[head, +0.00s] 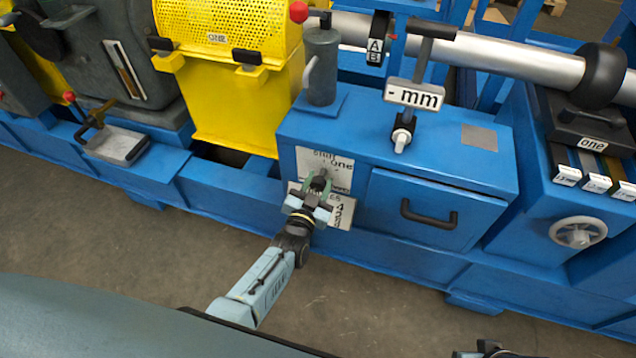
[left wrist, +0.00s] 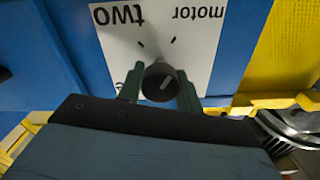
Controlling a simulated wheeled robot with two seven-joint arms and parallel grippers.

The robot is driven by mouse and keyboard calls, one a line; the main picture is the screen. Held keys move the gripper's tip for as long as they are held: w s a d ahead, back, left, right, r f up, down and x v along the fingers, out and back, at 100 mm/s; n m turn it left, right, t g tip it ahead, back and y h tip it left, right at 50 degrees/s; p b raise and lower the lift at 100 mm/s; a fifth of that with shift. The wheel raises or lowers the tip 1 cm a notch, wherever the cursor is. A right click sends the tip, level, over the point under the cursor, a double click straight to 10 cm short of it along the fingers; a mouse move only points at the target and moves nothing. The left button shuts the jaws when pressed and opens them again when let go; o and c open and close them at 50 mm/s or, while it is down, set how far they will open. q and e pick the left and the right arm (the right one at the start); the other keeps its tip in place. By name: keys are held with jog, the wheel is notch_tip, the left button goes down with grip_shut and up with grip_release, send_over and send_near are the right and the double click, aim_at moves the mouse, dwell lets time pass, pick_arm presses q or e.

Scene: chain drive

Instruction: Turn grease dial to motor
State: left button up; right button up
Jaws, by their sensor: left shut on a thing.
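The grease dial is a dark round knob (left wrist: 159,83) on a white plate (left wrist: 180,55) in the left wrist view. The plate's words are upside down there: "two" at upper left, "motor" at upper right, and other words partly hidden by my gripper. A short pale line on the knob slants to the upper right, roughly toward the "motor" side. In the head view the plate (head: 312,160) is on the front of the blue cabinet, and my gripper covers most of the knob. My left gripper (head: 319,186) is shut on the knob, one green finger (left wrist: 131,84) on each side.
The blue cabinet (head: 290,125) has a drawer with a black handle (head: 428,214) to the right of the dial. A lettered card (head: 341,212) is below the plate. A "- mm" sign (head: 414,96) stands on top. Open floor (head: 345,285) lies in front.

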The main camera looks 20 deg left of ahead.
jog(key=shift+s+a+f, duration=0.1)
jog(key=shift+s+a, duration=0.05)
jog(key=shift+s, duration=0.1)
pick_arm(q)
jog(key=o, duration=0.9)
jog(key=shift+o, duration=0.5)
pick_arm(e)
jog(key=shift+w, duration=0.1)
pick_arm(q)
jog(key=shift+s, duration=0.3)
jog(key=s+p, duration=0.2)
jog(key=s, duration=0.2)
jog(key=shift+s+a+r, duration=0.1)
jog(key=shift+s, duration=0.25)
jog(key=p, duration=0.2)
send_near(316, 187)
jog(key=shift+s, duration=1.1)
pick_arm(e)
jog(key=s+d+f, duration=0.2)
jog(key=d+f, duration=0.3)
jog(key=f, duration=0.4)
jog(key=shift+s+d+f+g+h, duration=0.25)
jog(key=shift+s+f+g+h, duration=0.1)
jog(key=shift+f+g+h, duration=0.05)
